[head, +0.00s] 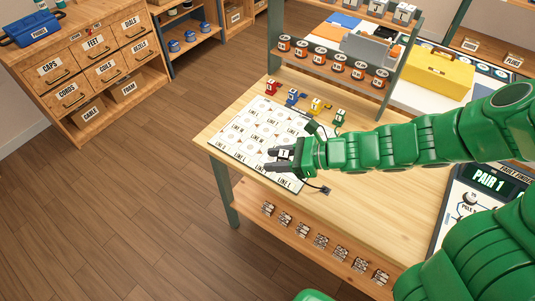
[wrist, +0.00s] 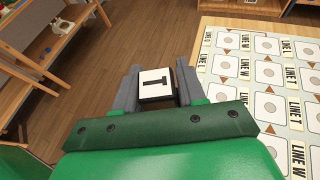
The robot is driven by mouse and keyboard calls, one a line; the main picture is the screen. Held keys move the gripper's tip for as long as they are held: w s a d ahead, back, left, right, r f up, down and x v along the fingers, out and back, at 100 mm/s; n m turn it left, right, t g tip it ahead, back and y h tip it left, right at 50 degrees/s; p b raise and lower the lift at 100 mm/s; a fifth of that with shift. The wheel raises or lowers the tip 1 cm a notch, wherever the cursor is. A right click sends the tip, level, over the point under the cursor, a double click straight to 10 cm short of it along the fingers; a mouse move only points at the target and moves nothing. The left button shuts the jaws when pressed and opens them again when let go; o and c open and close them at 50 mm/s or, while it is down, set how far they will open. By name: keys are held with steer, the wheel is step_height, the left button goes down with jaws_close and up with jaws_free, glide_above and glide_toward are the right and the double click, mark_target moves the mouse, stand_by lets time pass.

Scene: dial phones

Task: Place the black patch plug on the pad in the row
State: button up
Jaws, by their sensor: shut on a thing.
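My gripper (head: 281,158) is shut on a black block with a white top and a dark letter, which looks like the black patch plug (wrist: 157,84). In the wrist view the plug sits between the two grey fingers, and its underside is hidden. In the head view my gripper is over the front right part of the white mat (head: 228,147). The mat has rows of pads with round marks, such as one pad (wrist: 268,72) in the wrist view, and LINE labels. Red (head: 271,88), blue (head: 292,97), yellow (head: 315,106) and green (head: 339,117) plugs stand along its back edge.
The mat lies on a wooden table (head: 365,185). A small black box (head: 326,190) with a cord lies right of my gripper. A rack of labelled spools (head: 318,57) stands behind. A yellow toolbox (head: 438,73) is at the back right. The table's front middle is bare.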

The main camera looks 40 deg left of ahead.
steer(key=w+a+f, duration=0.3)
steer(key=w+a, duration=0.1)
steer(key=a, duration=0.1)
glide_above(266, 158)
steer(key=s+d, duration=0.1)
step_height(266, 158, down, 4)
steer(key=shift+d+f, duration=0.1)
steer(key=shift+f, duration=0.05)
steer(key=shift+w+a+f, duration=0.45)
steer(key=shift+a+f, duration=0.1)
steer(key=shift+f, duration=0.2)
steer(key=shift+w+a+f, duration=0.1)
steer(key=shift+f, duration=1.55)
steer(key=shift+f, duration=0.1)
steer(key=o, duration=1.1)
steer(key=shift+c, duration=0.2)
